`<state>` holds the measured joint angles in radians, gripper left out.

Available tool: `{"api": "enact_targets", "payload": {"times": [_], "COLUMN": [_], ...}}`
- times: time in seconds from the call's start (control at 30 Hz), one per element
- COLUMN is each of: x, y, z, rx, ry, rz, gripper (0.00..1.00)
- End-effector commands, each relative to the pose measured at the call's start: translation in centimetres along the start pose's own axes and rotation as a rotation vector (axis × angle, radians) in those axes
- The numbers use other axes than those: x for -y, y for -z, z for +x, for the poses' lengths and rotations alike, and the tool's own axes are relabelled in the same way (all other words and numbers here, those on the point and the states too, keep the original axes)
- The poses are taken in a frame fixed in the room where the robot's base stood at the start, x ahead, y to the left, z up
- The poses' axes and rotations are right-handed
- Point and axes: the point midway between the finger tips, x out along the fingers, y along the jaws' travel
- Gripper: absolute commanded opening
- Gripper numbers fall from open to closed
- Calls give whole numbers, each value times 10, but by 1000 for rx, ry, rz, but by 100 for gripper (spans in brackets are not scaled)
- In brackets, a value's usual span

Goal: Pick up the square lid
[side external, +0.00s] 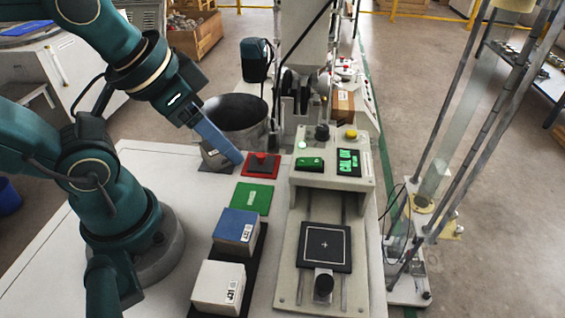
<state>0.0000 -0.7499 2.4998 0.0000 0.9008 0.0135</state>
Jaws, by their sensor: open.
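A red square piece (262,168) with a dark raised middle lies on the white table. It looks most like the square lid, but I cannot tell for certain. My gripper (230,158) is just to the left of it, coming down at a slant from the upper left, with a long blue-grey part pointing toward the red piece. My gripper is open and appears apart from the red piece. A grey shape (212,158) shows under the blue-grey part, partly hidden by it.
A green square (252,199) lies below the red piece. A blue-topped box (236,229) and a white box (218,285) stand on a dark strip. The machine with a black plate (325,247) is to the right. A dark round bin (236,108) stands behind.

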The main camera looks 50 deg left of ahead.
Motion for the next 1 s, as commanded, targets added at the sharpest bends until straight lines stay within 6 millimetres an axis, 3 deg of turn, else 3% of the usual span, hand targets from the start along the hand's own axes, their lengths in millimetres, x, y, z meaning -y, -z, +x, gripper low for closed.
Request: {"api": "enact_targets", "payload": {"times": [0.1,0.27,0.47,0.6,0.8,1.0], "x": [1,9,29,48,76,91], "y": [16,42,74,86,86,71], "z": [-6,-1,26,56,102,132], "rx": [-25,25,139,234,369,465], "ry": [2,18,34,36,24,9], "rz": [48,82,88,74,26,-29], "gripper": [60,60,60,60,60,60]}}
